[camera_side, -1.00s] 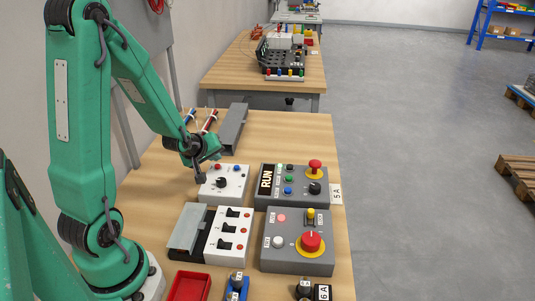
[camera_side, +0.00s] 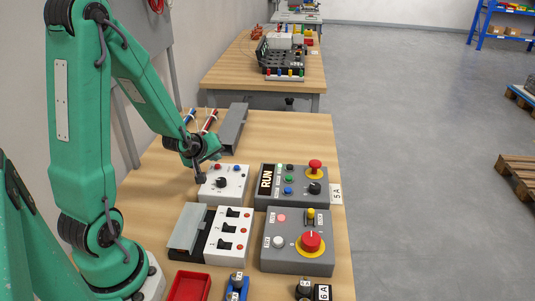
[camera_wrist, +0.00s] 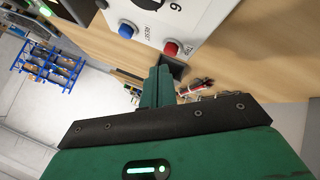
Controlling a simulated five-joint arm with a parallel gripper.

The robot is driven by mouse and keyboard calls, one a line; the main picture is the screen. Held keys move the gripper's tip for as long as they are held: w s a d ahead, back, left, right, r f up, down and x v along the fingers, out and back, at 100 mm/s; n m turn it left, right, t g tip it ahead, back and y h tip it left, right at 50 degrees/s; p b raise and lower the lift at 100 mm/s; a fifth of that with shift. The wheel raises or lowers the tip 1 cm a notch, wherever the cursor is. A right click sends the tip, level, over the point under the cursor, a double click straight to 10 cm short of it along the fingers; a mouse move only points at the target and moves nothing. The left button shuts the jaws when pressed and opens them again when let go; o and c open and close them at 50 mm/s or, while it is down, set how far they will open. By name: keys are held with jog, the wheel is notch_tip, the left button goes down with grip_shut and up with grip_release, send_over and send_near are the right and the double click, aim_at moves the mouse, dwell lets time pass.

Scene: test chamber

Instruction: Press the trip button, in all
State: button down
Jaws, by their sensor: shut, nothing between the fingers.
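A white box (camera_side: 222,188) with a black knob stands on the bench. It carries a red button (camera_side: 218,166) and a blue button (camera_side: 236,168) along its far edge. In the wrist view the red trip button (camera_wrist: 171,48) is labelled TRIP and the blue button (camera_wrist: 127,28) is labelled RESET. My gripper (camera_wrist: 162,72) is shut and empty. In the wrist view its fingertips appear just below the red button, with a small gap between. In the side view my gripper (camera_side: 201,176) is at the box's left side; its exact height is hard to tell.
A grey RUN panel (camera_side: 292,186) stands right of the white box. A switch box (camera_side: 229,235) and a grey panel with a large red button (camera_side: 297,255) are nearer. A grey block (camera_side: 234,130) and cables (camera_side: 207,122) lie behind. Some bench top is bare beyond the panels.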

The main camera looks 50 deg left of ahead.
jog(key=shift+f, duration=0.2)
jog(key=shift+f, duration=0.25)
jog(key=shift+f, duration=0.5)
dwell(1.6)
jog(key=shift+r, duration=0.95)
jog(key=shift+r, duration=2.5)
jog(key=shift+d, duration=0.1)
